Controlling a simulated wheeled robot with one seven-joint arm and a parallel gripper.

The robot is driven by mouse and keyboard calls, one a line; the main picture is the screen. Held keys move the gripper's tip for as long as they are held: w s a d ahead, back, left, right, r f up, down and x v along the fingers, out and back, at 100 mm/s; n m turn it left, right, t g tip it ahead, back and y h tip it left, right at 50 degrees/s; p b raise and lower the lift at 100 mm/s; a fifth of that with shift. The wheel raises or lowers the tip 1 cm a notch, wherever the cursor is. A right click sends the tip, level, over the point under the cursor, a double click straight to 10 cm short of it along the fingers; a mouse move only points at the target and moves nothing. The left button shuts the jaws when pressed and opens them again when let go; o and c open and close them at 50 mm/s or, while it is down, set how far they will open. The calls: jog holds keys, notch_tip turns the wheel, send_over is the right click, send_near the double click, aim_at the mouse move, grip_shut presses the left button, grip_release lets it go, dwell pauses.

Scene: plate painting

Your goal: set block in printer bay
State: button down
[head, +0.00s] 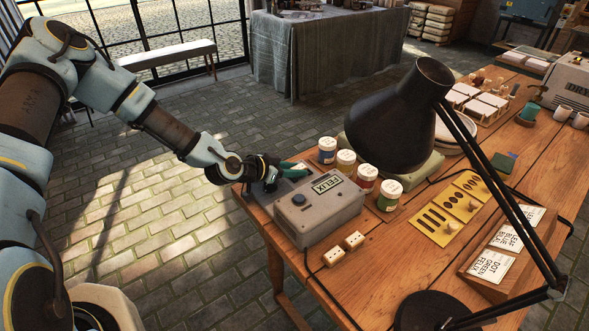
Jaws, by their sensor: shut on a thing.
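A grey printer (320,208) with a "FELIX" label and a round dark knob stands at the table's near left corner. My gripper (284,172) is at the printer's back left end, low over the grey part there. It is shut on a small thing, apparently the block. A teal-green piece (293,170) shows at the fingertips; I cannot tell whether it is the block or part of a finger. The bay is mostly hidden by my gripper, so I cannot tell whether the held thing touches it.
Several paint jars (367,178) stand behind the printer. A black lamp (400,120) arches over the table (375,290). Floor is clear at left.

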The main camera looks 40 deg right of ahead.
jog(key=c, duration=0.6)
grip_release()
